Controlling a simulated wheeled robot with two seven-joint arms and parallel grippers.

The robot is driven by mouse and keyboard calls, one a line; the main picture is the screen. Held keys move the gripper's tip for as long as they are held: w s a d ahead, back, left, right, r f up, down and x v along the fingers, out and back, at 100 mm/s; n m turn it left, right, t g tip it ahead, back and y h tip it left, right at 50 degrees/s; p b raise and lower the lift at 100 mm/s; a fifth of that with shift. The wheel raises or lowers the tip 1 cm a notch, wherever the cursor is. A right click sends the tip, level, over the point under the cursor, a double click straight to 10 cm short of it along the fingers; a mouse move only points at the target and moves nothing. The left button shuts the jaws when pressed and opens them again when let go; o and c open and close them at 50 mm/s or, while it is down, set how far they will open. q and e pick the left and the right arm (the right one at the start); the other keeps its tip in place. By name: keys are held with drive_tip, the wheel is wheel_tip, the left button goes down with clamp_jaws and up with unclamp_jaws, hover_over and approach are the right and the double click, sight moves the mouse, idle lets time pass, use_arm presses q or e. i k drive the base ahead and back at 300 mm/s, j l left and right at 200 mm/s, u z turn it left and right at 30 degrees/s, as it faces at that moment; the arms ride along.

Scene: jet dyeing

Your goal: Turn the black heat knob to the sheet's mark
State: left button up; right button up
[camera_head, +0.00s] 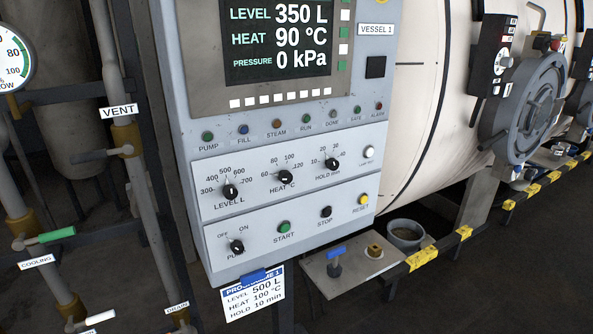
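The black heat knob (284,178) is in the middle of the control panel, above the label "HEAT °C". Its dial has marks from 60 upward, including 80 and 100. The knob's exact pointer direction is too small to tell. The screen (278,40) reads level 350 L, heat 90 °C and pressure 0 kPa. The sheet (252,297) hangs from a blue clip under the panel and reads level 500 L, heat 100 °C, hold 10 min. Neither of my grippers is in view, and nothing touches the knob.
The level knob (231,191) is left of the heat knob and the hold knob (332,164) is right. Below are the pump switch (237,247), green start button (284,227), black stop button (326,212) and yellow reset button (363,199). The space before the panel is clear.

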sight(285, 177)
drive_tip(key=i+l+u, duration=0.15)
drive_tip(key=l, duration=0.15)
drive_tip(key=i+l+u, duration=0.15)
drive_tip(key=l, duration=0.2)
drive_tip(key=i+l+u, duration=0.15)
drive_tip(key=l, duration=0.2)
drive_tip(key=l+u, duration=0.1)
drive_tip(key=l, duration=0.25)
drive_tip(key=i, duration=0.05)
